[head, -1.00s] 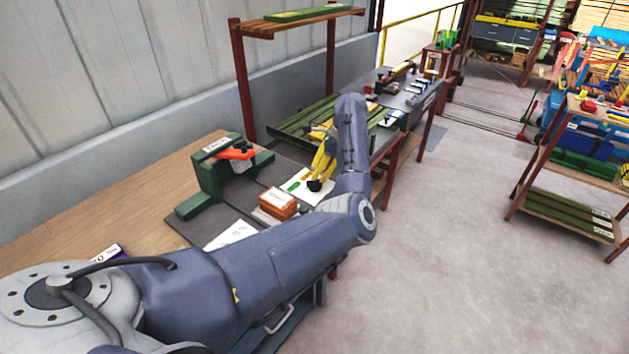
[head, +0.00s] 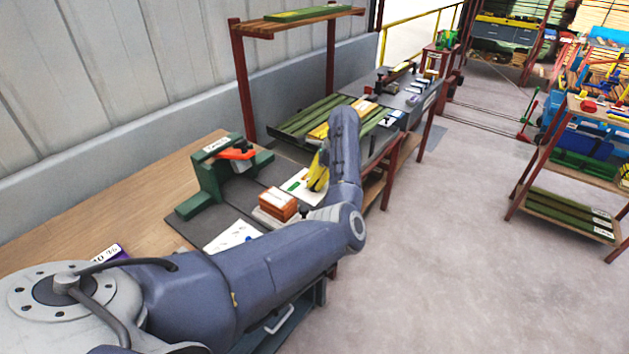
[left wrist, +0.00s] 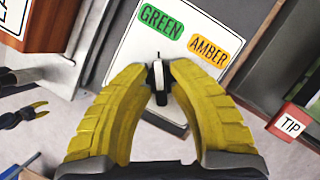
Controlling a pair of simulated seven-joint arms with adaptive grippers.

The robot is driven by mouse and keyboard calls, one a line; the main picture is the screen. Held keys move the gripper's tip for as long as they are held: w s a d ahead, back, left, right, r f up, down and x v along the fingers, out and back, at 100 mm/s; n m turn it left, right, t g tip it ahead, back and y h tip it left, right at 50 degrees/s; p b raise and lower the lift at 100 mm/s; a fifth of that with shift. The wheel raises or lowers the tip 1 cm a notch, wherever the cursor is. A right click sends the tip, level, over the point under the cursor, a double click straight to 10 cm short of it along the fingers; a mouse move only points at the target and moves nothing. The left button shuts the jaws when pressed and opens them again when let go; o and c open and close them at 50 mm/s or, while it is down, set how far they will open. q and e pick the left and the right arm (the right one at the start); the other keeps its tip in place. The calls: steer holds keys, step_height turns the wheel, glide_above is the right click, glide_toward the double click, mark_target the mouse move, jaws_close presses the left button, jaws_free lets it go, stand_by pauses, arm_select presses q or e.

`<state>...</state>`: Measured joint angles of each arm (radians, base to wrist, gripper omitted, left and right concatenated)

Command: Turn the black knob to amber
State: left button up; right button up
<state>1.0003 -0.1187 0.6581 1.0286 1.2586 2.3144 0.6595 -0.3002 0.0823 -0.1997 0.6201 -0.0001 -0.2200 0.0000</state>
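The black knob (left wrist: 159,94) with a white pointer mark stands on a white panel (left wrist: 130,45) in the left wrist view. The pointer points roughly up the picture. A green GREEN label (left wrist: 161,22) is above it and an orange AMBER label (left wrist: 215,49) is up and to its right. My left gripper (left wrist: 157,70) has its yellow fingers on both sides of the knob, with small gaps showing. In the head view my left gripper (head: 318,180) is low over the panel (head: 297,183) and hides the knob. My right gripper is in neither view.
A green stand with an orange lever (head: 236,153) is left of the panel. Green slatted racks (head: 310,120) are behind.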

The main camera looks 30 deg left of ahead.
arm_select(q)
jaws_close()
